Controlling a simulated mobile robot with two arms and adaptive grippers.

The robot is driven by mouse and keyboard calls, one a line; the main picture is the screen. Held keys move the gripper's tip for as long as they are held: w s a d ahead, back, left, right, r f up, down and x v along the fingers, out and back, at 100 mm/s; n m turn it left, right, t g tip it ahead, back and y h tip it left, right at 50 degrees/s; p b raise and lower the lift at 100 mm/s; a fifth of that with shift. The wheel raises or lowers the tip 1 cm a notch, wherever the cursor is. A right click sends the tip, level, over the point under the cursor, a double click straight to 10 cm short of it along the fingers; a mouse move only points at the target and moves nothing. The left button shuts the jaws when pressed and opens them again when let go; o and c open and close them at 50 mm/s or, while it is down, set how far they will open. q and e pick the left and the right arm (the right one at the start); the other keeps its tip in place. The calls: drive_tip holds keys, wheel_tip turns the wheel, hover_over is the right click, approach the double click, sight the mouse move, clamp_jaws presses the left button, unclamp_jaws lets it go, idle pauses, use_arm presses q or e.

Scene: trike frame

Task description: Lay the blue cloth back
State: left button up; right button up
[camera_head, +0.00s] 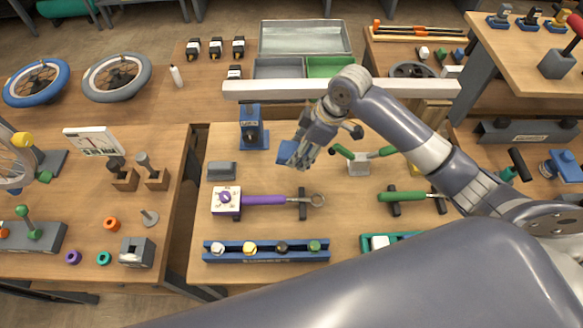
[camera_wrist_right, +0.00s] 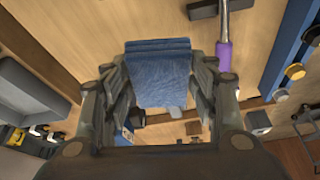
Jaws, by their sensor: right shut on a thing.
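The blue cloth (camera_head: 287,153) is a small folded pad at the fingertips of my right gripper (camera_head: 300,148). In the right wrist view the cloth (camera_wrist_right: 158,72) lies between the two fingers of the gripper (camera_wrist_right: 162,82), which are shut on it. It appears held above the wooden workbench (camera_head: 340,222), but its exact height is hard to tell. The fingers hide part of the cloth. My left gripper is not in view.
Near the cloth are a blue stand (camera_head: 252,130), a grey block (camera_head: 221,171), a purple-handled tool (camera_head: 263,199) and a green-handled part (camera_head: 362,155). A blue rack (camera_head: 265,257) is at the front. A white beam (camera_head: 270,90) runs behind. Bare wood shows between them.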

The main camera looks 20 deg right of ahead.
drive_tip(key=shift+w+r+n, duration=0.3)
drive_tip(key=shift+w+n, duration=0.3)
drive_tip(key=shift+w+a+n+g, duration=0.1)
drive_tip(key=shift+w+n+g, duration=0.2)
drive_tip(key=shift+w+n, duration=0.25)
drive_tip(key=shift+n, duration=0.05)
drive_tip(key=p, duration=0.1)
hover_over(292, 170)
drive_tip(key=d, duration=0.1)
drive_tip(key=f, duration=0.5)
drive_tip(key=shift+s+d, duration=0.15)
drive_tip(key=shift+s, duration=0.1)
wheel_tip(292, 170, down, 4)
drive_tip(key=shift+p, duration=0.5)
drive_tip(key=shift+f, duration=0.3)
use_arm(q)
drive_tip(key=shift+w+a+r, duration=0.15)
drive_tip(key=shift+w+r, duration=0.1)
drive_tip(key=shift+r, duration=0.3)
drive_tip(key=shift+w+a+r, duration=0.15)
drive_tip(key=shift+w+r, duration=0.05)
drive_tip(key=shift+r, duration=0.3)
use_arm(e)
drive_tip(key=shift+w+f, duration=0.1)
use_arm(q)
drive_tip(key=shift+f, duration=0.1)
use_arm(e)
drive_tip(key=shift+f, duration=0.1)
